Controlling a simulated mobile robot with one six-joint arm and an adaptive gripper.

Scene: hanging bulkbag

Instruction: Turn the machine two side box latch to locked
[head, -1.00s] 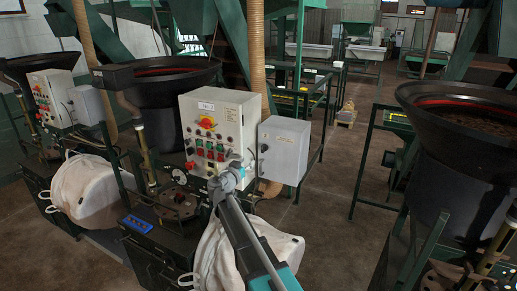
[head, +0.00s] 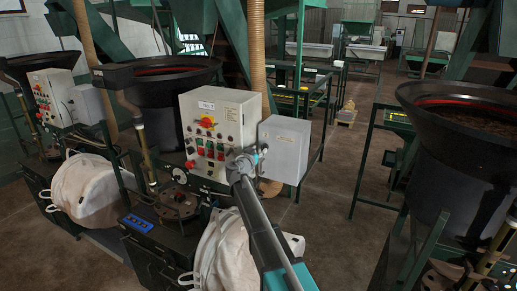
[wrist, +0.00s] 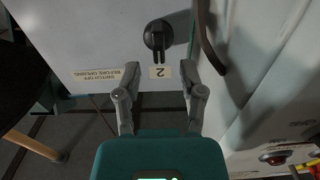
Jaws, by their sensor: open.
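The machine two side box (head: 287,148) is a light grey box beside the control cabinet. Its latch (wrist: 158,35) is a round black knob with a short lever that points toward my gripper in the wrist view. A "2" label (wrist: 160,72) sits just below the lever there, upside down. My gripper (wrist: 161,68) is open and empty, its two fingers on either side of the label, the lever lying ahead between them. No contact with the latch shows. In the head view my gripper (head: 254,158) is in front of the side box's left part and hides the latch.
The control cabinet (head: 211,130) with buttons and a red-yellow switch stands directly left of the side box. A white bulk bag (head: 222,250) is below.

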